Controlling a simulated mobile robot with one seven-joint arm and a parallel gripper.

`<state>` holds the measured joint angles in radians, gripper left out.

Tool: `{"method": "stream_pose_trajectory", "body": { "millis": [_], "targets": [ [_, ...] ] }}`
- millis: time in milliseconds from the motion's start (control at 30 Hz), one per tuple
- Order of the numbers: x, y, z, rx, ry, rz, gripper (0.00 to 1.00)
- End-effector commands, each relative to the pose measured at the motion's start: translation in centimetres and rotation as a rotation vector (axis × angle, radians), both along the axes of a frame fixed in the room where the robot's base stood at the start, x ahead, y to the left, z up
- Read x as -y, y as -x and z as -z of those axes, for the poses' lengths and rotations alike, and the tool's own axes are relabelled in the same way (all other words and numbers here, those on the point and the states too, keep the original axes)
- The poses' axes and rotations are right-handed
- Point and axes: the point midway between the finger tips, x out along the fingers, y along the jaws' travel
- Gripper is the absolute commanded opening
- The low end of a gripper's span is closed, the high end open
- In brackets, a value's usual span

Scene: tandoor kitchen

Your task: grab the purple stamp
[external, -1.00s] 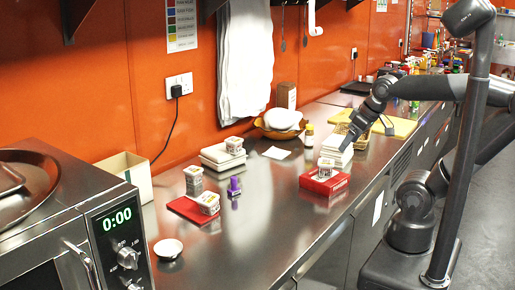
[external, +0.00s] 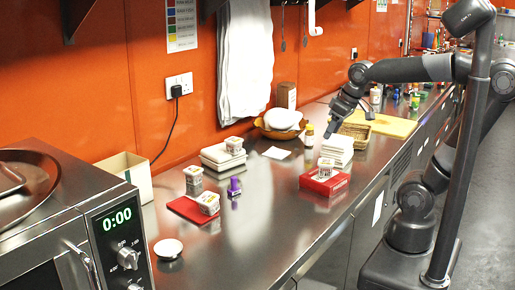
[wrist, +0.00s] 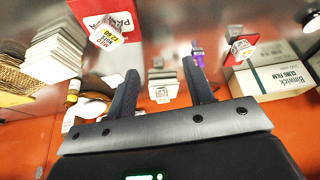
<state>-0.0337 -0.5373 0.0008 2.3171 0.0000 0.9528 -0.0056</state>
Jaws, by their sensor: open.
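The purple stamp (external: 233,187) stands upright on the steel counter, just right of a red mat (external: 190,210) with a labelled white tub (external: 208,203) on it. In the wrist view, which is turned over, the stamp (wrist: 198,57) shows small beyond the tip of the right finger, partly hidden by it. My gripper (external: 331,131) is above the back of the counter, well to the right of the stamp and apart from it. In the wrist view my gripper (wrist: 160,80) has its two fingers spread with nothing held between them.
A red box (external: 324,183) and a stack of white tiles or boxes (external: 337,146) stand below my gripper. Stacked tubs (external: 193,180), white trays (external: 222,157) and a bowl (external: 282,127) line the wall side.

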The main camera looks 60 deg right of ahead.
Motion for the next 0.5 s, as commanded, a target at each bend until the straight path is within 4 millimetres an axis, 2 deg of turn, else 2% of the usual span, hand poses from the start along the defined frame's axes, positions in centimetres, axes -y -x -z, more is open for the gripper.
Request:
{"method": "stream_pose_trajectory", "body": {
  "millis": [33, 267, 500],
  "targets": [
    [-0.4, -1.6, -0.3, -0.022, 0.001, -0.011, 0.48],
    [-2.0, -8.4, -1.0, -0.105, 0.009, -0.05, 0.48],
    [-4.3, -15.6, 0.0, -0.19, 0.018, -0.092, 0.48]
  ]
}}
